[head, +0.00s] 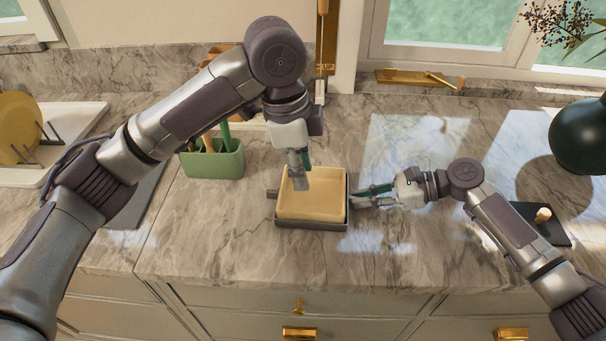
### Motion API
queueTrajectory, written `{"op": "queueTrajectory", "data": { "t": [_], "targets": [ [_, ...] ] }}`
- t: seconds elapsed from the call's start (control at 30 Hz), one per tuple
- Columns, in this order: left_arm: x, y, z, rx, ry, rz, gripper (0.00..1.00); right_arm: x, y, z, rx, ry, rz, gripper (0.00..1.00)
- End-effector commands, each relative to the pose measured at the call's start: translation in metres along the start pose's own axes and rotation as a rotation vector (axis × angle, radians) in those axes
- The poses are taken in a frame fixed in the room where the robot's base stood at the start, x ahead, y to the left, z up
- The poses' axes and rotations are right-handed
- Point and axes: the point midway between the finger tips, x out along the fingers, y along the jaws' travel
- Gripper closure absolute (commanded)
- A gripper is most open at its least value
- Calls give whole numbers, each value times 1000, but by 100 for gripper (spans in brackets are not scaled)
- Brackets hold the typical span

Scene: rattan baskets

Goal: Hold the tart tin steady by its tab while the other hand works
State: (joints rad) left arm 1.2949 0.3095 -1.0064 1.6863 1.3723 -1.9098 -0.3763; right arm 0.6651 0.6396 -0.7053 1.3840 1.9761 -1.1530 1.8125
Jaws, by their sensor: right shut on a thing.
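The tart tin (312,224) is a dark grey, square tin on the marble counter, with a pale yellow filling or crust (325,203) inside. One small tab (272,193) sticks out at its left side. My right gripper (356,197) lies low at the tin's right side, shut on the tab there; its fingers hide that tab. My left gripper (299,176) points down over the filling, towards the tin's back half. Its fingers overlap in this view, so I cannot tell whether they are open, hold something, or touch the filling.
A green holder (214,164) with utensils stands left of the tin. A white tray with a rack and yellow plates (17,128) is at the far left. A dark slab (540,222) and a dark round lamp or pot (580,140) are at the right. The counter in front of the tin is clear.

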Motion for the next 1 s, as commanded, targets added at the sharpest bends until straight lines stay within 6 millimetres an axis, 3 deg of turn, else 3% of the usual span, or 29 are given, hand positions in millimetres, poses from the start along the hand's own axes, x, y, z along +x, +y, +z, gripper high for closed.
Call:
{"op": "queueTrajectory", "data": {
  "t": [0.37,0.4,0.53,0.87,1.0],
  "targets": [
    [0,0,0,0,0,0,65,0,0,1,0,-2,1,100],
    [0,0,0,0,0,0,65,0,0,1,0,-2,1,83],
    [1,0,0,0,0,0,65,0,0,1,0,-1,1,62],
    [1,0,0,0,0,0,65,-2,0,0,0,-1,0,61],
    [1,0,0,0,0,0,65,-17,0,0,1,1,-2,61]
  ]
}}
